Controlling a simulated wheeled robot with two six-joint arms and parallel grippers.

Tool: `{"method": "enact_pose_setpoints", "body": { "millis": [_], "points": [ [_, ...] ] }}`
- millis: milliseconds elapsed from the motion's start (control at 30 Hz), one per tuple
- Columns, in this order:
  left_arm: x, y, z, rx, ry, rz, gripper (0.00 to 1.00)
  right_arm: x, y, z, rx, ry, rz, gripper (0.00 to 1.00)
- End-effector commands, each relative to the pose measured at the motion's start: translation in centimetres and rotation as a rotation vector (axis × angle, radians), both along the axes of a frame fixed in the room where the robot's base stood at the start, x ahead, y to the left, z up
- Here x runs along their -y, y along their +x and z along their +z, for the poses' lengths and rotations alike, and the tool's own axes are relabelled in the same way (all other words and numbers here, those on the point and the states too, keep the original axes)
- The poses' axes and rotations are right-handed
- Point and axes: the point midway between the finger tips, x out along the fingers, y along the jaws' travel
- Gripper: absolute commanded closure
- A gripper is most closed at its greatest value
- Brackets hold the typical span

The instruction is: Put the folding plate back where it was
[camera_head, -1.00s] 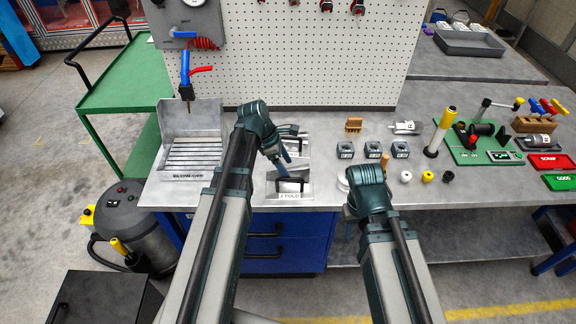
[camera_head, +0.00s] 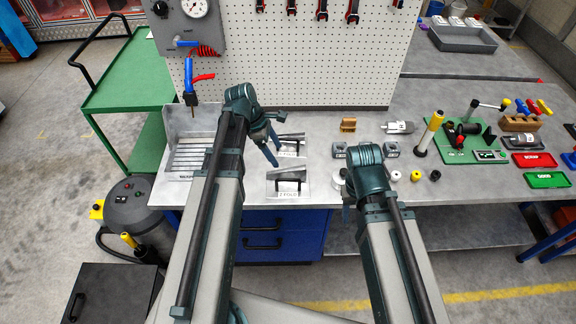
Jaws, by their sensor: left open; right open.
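Two silver bent plates with dark handle-like bars lie on the bench: a front folding plate (camera_head: 287,175) behind a label reading "2 FOLD" and a rear plate (camera_head: 291,137) on its own label. Which one is the task's plate I cannot tell for sure. My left gripper (camera_head: 274,136) is open and empty, its fingers spread at the left of the rear plate and above the bench. My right gripper (camera_head: 347,205) is at the front bench edge, right of the front plate; its fingers are mostly hidden behind its own wrist.
Small dark blocks (camera_head: 391,149), a white roll (camera_head: 396,176) and a yellow-topped post (camera_head: 429,133) stand at right. A pegboard (camera_head: 300,60) rises behind.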

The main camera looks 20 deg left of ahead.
Motion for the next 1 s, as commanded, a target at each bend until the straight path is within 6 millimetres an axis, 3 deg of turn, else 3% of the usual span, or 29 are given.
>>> {"method": "enact_pose_setpoints", "body": {
  "millis": [167, 300, 500, 700, 1000],
  "points": [
    [6.2, -4.4, -0.8, 0.083, 0.132, -0.531, 0.16, 0.0, 0.0, 0.0, 0.0, 0.0, 0.0, 0.5],
    [10.3, -8.5, -1.3, 0.146, 0.237, -1.064, 0.16, 0.0, 0.0, 0.0, 0.0, 0.0, 0.0, 0.5],
    [13.6, -13.0, -1.4, 0.186, 0.323, -1.687, 0.16, 0.0, 0.0, 0.0, 0.0, 0.0, 0.0, 0.5],
    [14.8, -15.0, -1.4, 0.19, 0.348, -2.011, 0.16, 0.0, 0.0, 0.0, 0.0, 0.0, 0.0, 0.5],
    [14.9, -15.2, -1.3, 0.189, 0.351, -2.071, 0.16, 0.0, 0.0, 0.0, 0.0, 0.0, 0.0, 0.5]
  ]
}}
